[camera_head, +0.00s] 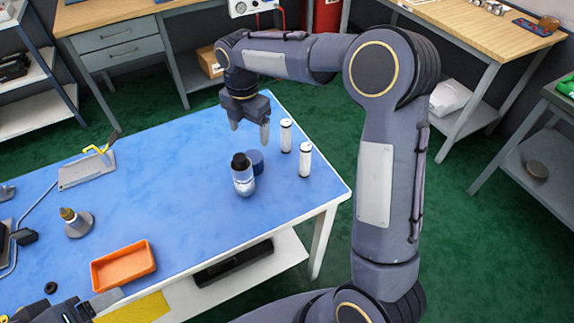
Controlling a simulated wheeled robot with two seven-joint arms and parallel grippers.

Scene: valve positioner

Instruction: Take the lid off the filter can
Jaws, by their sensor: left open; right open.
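A silver can (244,184) with a black top (240,161) stands upright on the blue table (185,190). A short dark blue cylinder (258,163) stands close behind it, partly hidden; I cannot tell whether they touch, nor which of the two is the filter can. Two white cylinders with dark ends, a rear one (286,136) and a nearer one (305,160), stand upright to the right. My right gripper (250,130) is open and empty, pointing down behind the can. My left gripper (100,306) is at the lower left, open, partly cut off by the picture edge, far from the can.
An orange tray (123,266) lies near the table's front edge, with a yellow sheet (137,308) before it. A cone-shaped fitting (76,223) and a grey plate with a yellow part (87,170) stand at the left. The table middle is clear.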

